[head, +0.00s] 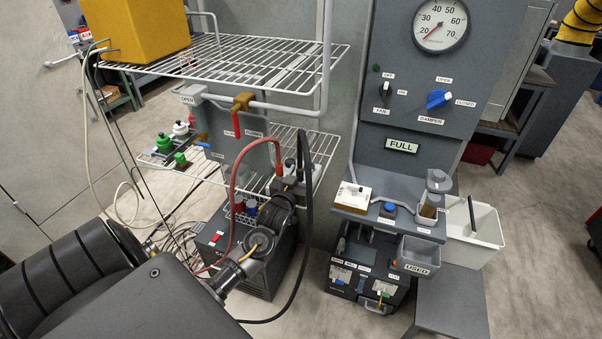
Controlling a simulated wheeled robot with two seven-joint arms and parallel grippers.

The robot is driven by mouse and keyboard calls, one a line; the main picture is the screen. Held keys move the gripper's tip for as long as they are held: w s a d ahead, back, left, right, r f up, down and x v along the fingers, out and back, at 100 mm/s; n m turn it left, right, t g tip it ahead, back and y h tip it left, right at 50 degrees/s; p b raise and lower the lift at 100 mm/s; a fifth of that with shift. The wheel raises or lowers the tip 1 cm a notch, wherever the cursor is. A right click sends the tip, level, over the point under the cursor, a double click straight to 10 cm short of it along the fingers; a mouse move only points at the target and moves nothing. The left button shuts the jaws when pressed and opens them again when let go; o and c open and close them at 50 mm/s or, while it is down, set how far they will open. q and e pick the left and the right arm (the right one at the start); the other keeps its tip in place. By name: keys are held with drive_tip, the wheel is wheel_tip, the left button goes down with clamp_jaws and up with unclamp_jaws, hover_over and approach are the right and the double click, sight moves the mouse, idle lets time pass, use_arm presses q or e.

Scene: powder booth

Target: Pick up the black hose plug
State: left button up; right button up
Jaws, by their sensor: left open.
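A black hose (308,215) rises from the floor and arches over at the right end of the lower wire shelf. A dark plug-like end (290,165) shows near it, beside the red plug (279,169) of a red hose (232,160). My left gripper (292,183) is open, just below and around these ends, seen from behind. My own wrist hides part of its fingers, and I cannot tell whether they touch the black plug. My right gripper is not in view.
The white wire shelf (270,62) carries a yellow box (135,28). A grey control panel (415,90) with a gauge stands to the right, above a small ledge and a USED bin (418,256). A dark box (262,262) and loose cables lie below my arm.

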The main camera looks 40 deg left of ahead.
use_arm(q)
drive_tip(key=shift+w+a, duration=0.1)
drive_tip(key=shift+w, duration=0.15)
clamp_jaws()
